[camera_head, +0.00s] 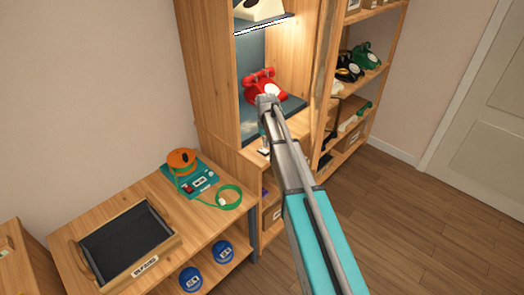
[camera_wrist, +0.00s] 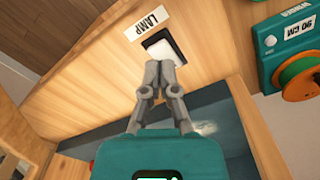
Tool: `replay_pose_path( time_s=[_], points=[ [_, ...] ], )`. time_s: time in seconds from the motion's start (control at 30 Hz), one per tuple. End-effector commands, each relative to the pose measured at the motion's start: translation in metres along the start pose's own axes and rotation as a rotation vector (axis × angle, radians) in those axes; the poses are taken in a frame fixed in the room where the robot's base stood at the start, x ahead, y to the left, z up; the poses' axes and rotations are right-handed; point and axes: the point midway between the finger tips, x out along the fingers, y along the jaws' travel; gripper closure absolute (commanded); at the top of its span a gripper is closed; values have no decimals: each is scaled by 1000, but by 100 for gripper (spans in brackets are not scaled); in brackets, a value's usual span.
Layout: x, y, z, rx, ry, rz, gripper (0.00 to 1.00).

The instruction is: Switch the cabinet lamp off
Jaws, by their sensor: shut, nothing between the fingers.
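The cabinet lamp (camera_head: 264,25) is a bright, lit strip under the upper shelf of the wooden cabinet. In the wrist view, a white rocker switch (camera_wrist: 162,47) in a dark frame sits on a wooden panel beside a white label reading LAMP (camera_wrist: 140,26). My gripper (camera_wrist: 165,66) is shut and empty. Its fingertips overlap the lower edge of the switch in the picture; I cannot tell whether they touch it. In the head view my arm reaches to the cabinet front, and the fingers are mostly hidden.
A red dial phone (camera_head: 262,86) stands inside the cabinet behind my arm. A teal winder with an orange reel (camera_head: 182,160) and a dark tray (camera_head: 172,236) are on the bench at left. Shelves with more phones (camera_head: 362,58) stand at right. Open floor lies at lower right.

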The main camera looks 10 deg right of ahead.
Motion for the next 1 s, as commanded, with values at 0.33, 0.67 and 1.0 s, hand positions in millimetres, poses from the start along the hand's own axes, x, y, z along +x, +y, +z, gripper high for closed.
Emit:
replay_pose_path(
  time_s=[0.33,0.67,1.0],
  points=[
    [4,0,0,0,0,0,100],
    [8,0,0,1,0,0,100],
    [11,0,0,1,0,0,100]
  ],
)
